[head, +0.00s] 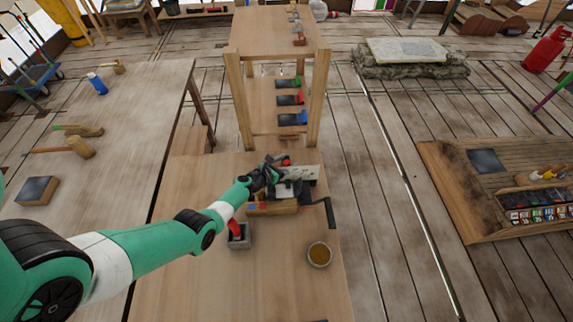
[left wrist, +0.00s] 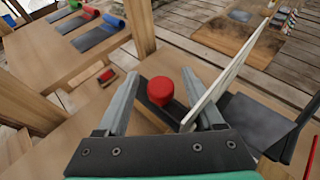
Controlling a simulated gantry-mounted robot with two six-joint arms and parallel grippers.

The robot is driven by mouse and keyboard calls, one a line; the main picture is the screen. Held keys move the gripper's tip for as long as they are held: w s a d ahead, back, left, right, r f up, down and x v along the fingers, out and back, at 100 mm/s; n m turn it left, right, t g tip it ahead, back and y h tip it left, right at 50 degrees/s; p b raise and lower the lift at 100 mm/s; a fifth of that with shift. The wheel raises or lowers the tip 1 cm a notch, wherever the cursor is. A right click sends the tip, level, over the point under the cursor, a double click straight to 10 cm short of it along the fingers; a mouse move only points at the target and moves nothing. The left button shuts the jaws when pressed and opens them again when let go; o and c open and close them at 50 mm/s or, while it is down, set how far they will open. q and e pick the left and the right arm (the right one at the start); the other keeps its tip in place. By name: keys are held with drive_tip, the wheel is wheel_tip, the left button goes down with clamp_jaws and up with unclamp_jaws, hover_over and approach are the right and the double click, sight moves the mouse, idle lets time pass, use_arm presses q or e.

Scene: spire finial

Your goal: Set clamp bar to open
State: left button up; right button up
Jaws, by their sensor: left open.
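A wooden clamp fixture (head: 272,208) with metal and dark parts stands on the workbench. A red knob (head: 286,161) shows at its far side, and in the left wrist view the red knob (left wrist: 160,91) sits on a dark bar (left wrist: 152,112), which looks like the clamp bar. My left gripper (head: 272,168) is over the fixture. In the left wrist view its open fingers (left wrist: 162,84) lie on either side of the knob; I cannot tell whether they touch it. The gripper hides part of the fixture. My right gripper is not in view.
A pale upright plate (left wrist: 228,70) stands close to the right finger. A grey box (head: 239,237) with a red item and a round bowl (head: 319,254) are on the near bench. A wooden shelf frame (head: 318,95) rises behind.

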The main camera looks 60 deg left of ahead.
use_arm(q)
clamp_jaws()
drive_tip(key=shift+a, duration=0.1)
idle(1.2)
